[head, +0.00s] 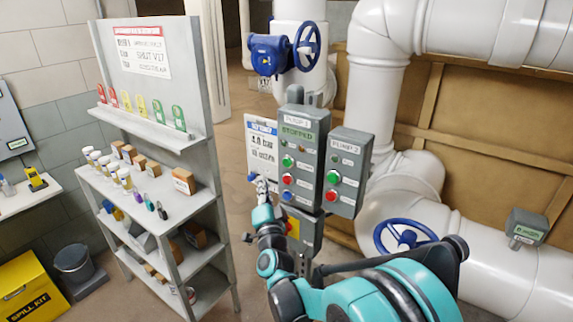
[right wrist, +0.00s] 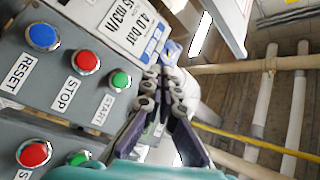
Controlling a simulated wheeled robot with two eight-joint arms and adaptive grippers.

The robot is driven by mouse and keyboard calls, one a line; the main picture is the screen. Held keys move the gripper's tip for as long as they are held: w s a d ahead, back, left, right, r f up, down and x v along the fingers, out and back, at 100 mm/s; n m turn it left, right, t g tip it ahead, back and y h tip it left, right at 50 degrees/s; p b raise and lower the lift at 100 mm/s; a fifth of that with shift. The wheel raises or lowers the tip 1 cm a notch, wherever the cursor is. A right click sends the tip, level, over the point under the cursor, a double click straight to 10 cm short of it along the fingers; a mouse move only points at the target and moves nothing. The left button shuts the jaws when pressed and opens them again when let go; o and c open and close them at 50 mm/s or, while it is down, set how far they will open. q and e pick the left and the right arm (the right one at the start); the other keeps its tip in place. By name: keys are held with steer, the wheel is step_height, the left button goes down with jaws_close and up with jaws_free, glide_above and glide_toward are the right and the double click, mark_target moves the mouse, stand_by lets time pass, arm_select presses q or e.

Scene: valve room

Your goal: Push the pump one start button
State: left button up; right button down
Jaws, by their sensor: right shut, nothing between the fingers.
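The grey pump one box (head: 301,145) stands upright in the middle of the head view, with a "STOPPED" display. Its green start button (head: 287,161) is above a red stop button (head: 287,179) and a blue reset button (head: 286,195). In the right wrist view the green button (right wrist: 121,80) is labelled START. My right gripper (head: 259,181) is shut and empty, left of and slightly below the start button in the head view. In the right wrist view its fingertips (right wrist: 170,76) are to the right of the button, apart from it in the picture. My left gripper is not in view.
The pump two box (head: 347,172), with green and red buttons, stands close on the right. A white readout placard (head: 262,145) is on the left. White pipes (head: 375,100) and blue valve wheels (head: 307,46) surround the panel. A grey shelf (head: 150,190) stands left.

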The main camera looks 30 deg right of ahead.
glide_toward(281, 155)
steer(key=shift+w+r, duration=0.15)
steer(key=shift+w, duration=0.65)
steer(key=shift+w+r, duration=0.15)
steer(key=shift+w, duration=0.65)
stand_by(0.4)
steer(key=shift+w+d+b, duration=0.15)
steer(key=shift+d+b, duration=0.15)
steer(key=shift+d, duration=0.05)
steer(key=shift+w+d, duration=0.2)
steer(key=shift+d, duration=0.2)
stand_by(0.7)
steer(key=shift+s+a, duration=0.35)
steer(key=shift+a, duration=0.45)
steer(key=shift+s+a, duration=0.35)
steer(key=shift+a, duration=0.4)
steer(key=shift+s+a, duration=0.3)
steer(key=shift+a, duration=0.5)
steer(key=shift+s+a, duration=0.35)
steer(key=shift+a, duration=0.4)
